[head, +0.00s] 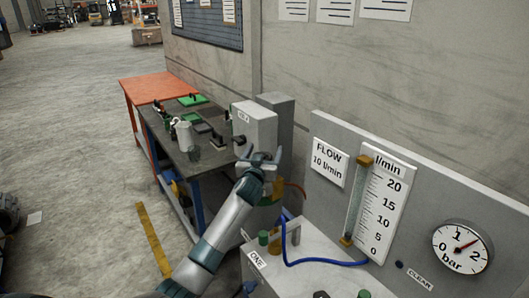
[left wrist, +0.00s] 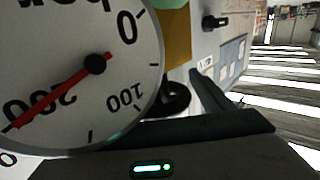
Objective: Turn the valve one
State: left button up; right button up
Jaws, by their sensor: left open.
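A label reading ONE (head: 257,260) is on the front of the pale bench at the lower middle of the head view. A green knob (head: 264,238) stands just above it; I cannot tell for sure that it is valve one. My left gripper (head: 262,158) is open and empty, beyond the label, in front of a grey box (head: 256,126). In the left wrist view a round gauge (left wrist: 85,75) with a red needle fills the left side, close to the camera. A black round part (left wrist: 175,98) shows beside a dark finger. My right gripper is not in view.
A flow tube with an l/min scale (head: 383,205) and a bar gauge (head: 462,247) are on the grey panel at right. A blue hose (head: 318,262) runs over the bench. A dark workbench (head: 178,153) with small items stands at left; open floor lies beyond it.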

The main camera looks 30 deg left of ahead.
pick_arm(q)
jog(key=shift+s+f, duration=0.1)
jog(key=shift+s+d+b, duration=0.3)
jog(key=shift+s, duration=0.35)
jog(key=b+v, duration=0.4)
jog(key=v, duration=1.1)
jog(key=shift+s, duration=0.4)
jog(key=shift+d, duration=0.1)
